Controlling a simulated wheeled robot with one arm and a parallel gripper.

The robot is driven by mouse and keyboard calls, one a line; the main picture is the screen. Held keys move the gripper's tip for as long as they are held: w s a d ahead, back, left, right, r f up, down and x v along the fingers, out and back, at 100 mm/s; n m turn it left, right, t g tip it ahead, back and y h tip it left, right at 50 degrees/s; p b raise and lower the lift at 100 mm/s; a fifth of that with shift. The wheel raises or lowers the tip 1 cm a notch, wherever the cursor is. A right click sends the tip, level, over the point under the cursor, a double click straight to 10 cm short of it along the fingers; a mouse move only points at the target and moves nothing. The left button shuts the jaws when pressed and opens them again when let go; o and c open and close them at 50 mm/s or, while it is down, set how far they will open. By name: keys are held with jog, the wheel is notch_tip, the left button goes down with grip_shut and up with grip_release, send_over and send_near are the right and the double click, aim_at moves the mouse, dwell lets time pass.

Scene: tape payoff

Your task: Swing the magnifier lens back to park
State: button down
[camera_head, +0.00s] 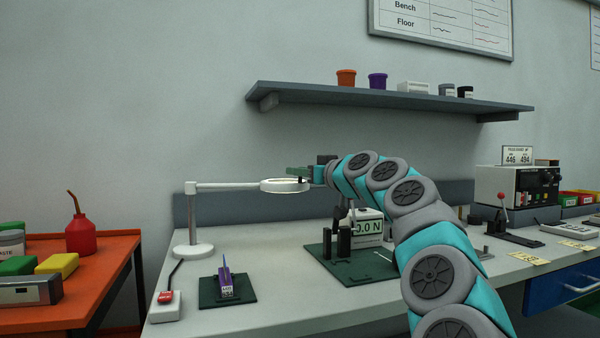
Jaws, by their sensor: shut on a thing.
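The magnifier lens (285,186) is a white ring with a lit rim, held out level on a white arm (226,186) from an upright post with a round base (194,251) at the bench's left. The lens hangs over the bench, between the purple item and the force gauge. My gripper (306,176) is at the right edge of the lens ring and shut on the lens's side there. The exact contact is small and partly hidden by the gripper itself. No marked park position can be made out.
A grey shelf (390,98) hangs above. Open bench lies between the plates.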

jog(key=c, duration=0.7)
grip_release()
jog(key=shift+o, duration=0.2)
jog(key=shift+s, duration=0.1)
jog(key=b+v, duration=0.2)
jog(key=v, duration=0.5)
jog(key=shift+s+d, duration=0.2)
jog(key=shift+s, duration=0.05)
